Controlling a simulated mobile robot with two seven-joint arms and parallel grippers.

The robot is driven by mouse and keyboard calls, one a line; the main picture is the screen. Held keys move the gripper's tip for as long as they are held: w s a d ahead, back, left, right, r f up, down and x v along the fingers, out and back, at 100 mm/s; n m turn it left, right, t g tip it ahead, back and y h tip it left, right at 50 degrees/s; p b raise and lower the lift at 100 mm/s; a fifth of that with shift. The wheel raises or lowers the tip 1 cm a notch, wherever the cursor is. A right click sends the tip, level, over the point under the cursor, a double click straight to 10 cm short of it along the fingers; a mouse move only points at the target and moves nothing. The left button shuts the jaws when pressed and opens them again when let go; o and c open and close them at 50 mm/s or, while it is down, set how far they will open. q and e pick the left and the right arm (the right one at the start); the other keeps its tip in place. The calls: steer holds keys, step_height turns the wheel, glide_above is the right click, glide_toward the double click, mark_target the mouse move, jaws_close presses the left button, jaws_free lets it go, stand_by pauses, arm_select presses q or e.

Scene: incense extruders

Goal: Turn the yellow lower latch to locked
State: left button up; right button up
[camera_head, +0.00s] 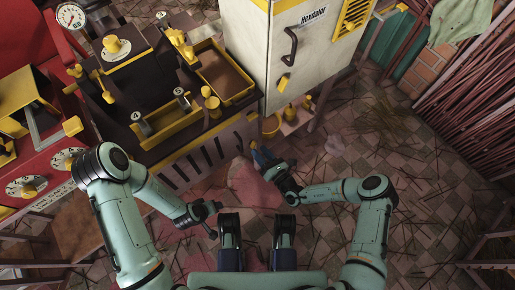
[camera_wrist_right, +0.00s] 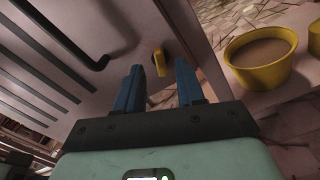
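The yellow lower latch (camera_wrist_right: 160,62) is a small upright tab on the pale lower panel in the right wrist view. It also shows in the head view (camera_head: 252,117), near the panel's right edge. My right gripper (camera_wrist_right: 160,82) is open, its two blue fingers apart. The latch appears in the gap between the fingertips; I cannot tell whether either finger touches it. In the head view my right gripper (camera_head: 259,155) is in front of the lower panel. My left gripper (camera_head: 211,217) hangs low near my base, away from the latch; its finger gap is unclear.
A black handle (camera_wrist_right: 75,45) is on the panel left of the latch. A yellow bowl (camera_wrist_right: 262,58) stands on a low shelf to the right. The white Hexdator cabinet (camera_head: 300,45) with another yellow latch (camera_head: 283,82) rises behind. Tiled floor (camera_head: 400,170) lies open at right.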

mark_target(253, 144)
arm_select(q)
steer(key=shift+w+a+f, duration=0.15)
steer(key=shift+a+f, duration=0.1)
steer(key=shift+f, duration=0.25)
arm_select(e)
steer(key=shift+x, duration=1.3)
jaws_close()
arm_select(q)
steer(key=shift+r, duration=0.1)
arm_select(e)
steer(key=shift+m, duration=0.3)
arm_select(q)
steer(key=shift+w+d+r, duration=0.1)
steer(key=shift+w+r, duration=0.1)
steer(key=shift+r, duration=0.05)
arm_select(e)
steer(key=shift+f+m, duration=0.2)
steer(key=shift+m, duration=5.9)
